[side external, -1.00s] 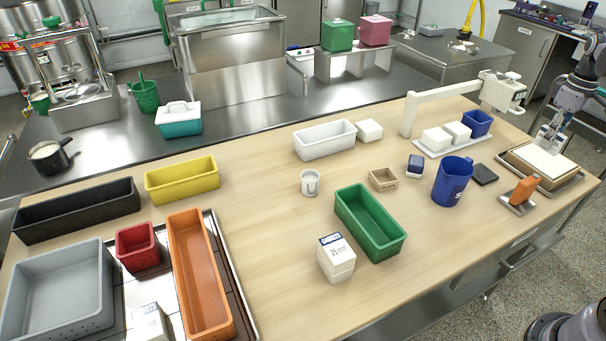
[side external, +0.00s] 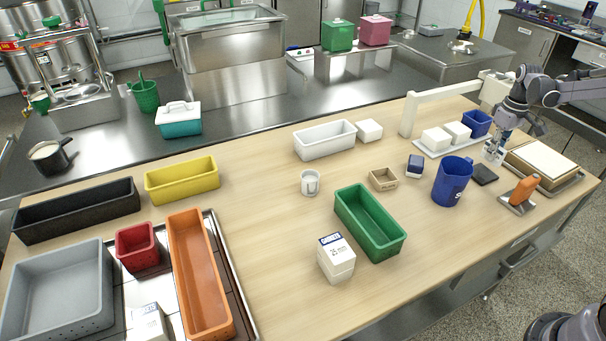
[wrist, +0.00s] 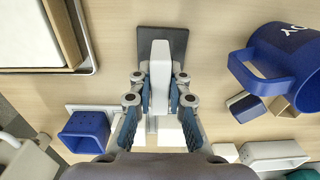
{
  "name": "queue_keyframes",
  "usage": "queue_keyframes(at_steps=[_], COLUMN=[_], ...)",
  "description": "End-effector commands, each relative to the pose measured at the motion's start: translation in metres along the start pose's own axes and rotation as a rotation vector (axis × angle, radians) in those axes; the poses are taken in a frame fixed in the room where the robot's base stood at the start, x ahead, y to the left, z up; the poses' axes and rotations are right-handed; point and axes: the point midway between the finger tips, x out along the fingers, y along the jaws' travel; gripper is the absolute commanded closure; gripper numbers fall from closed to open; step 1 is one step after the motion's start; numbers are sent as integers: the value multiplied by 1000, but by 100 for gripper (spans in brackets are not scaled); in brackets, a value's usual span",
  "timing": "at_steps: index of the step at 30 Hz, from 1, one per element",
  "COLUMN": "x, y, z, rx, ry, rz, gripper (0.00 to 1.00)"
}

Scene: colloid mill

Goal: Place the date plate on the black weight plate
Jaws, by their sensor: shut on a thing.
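My gripper (side external: 493,152) is shut on a narrow white piece, apparently the date plate (wrist: 160,68), which stands between the fingers in the wrist view. In the side view the piece is small and partly hidden by the fingers. The black weight plate (side external: 484,174) is a flat dark square on the wooden table. It also shows in the wrist view (wrist: 178,40), just beyond and partly behind the white piece. The piece overlaps the plate in the wrist view; I cannot tell whether they touch.
A blue jug (side external: 452,182) stands left of the weight plate. An orange-handled tool (side external: 523,192) and a framed white board (side external: 541,160) lie to the right. Behind are a blue bin (side external: 477,123) and white blocks (side external: 436,138) on a tray. Free table lies in front.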

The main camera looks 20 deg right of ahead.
Motion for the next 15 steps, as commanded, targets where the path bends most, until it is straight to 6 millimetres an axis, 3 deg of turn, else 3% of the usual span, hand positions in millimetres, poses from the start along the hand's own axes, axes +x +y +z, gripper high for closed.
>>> queue_keyframes(at_steps=[15], x=[44], y=[-2], z=[-6], rx=[1], ry=[0], rz=[0], gripper=[100])
